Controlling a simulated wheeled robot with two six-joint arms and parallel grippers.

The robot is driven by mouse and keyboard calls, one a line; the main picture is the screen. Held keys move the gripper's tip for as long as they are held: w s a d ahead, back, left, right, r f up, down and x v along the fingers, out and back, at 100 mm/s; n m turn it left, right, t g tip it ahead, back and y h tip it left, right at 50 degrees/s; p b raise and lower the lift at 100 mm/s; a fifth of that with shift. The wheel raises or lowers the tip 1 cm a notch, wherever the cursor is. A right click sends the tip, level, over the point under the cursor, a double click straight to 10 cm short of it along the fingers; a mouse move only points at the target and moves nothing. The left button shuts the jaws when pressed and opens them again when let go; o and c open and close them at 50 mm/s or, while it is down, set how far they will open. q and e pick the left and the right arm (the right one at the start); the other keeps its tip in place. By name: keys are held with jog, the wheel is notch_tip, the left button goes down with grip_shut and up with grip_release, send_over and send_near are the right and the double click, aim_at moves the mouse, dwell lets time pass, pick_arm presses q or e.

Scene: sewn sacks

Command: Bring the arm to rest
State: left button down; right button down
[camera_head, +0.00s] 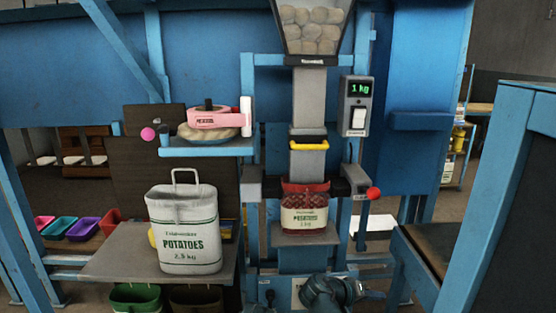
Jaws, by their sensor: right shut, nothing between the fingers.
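My right gripper (328,291) is low at the bottom centre, a dark shape in front of the blue stand. It is shut and empty, below the red-and-white potato bag (304,218) and apart from it. That bag stands under the grey filling chute (308,115) on a small shelf. A larger white potato sack (184,232) with a raised handle loop stands upright on the grey table (115,262) at the left. My left gripper does not show.
A hopper (312,42) of potatoes tops the chute, with a scale display (357,90) reading 1 kg beside it. A red knob (373,193) sticks out at the right. A pink tape dispenser (212,118) is on the blue shelf. A blue frame (497,190) stands at the right.

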jog(key=s+a+f+n+g+y, duration=0.1)
jog(key=s+a+f+g+y, duration=0.3)
jog(key=s+a+f+y, duration=0.7)
jog(key=s+a+n+g+h, duration=0.1)
jog(key=s+a+n, duration=0.35)
jog(key=a, duration=0.65)
notch_tip(320, 180, up, 17)
jog(key=p, duration=1.7)
jog(key=shift+d+f+m, duration=0.15)
jog(key=shift+d+m, duration=0.2)
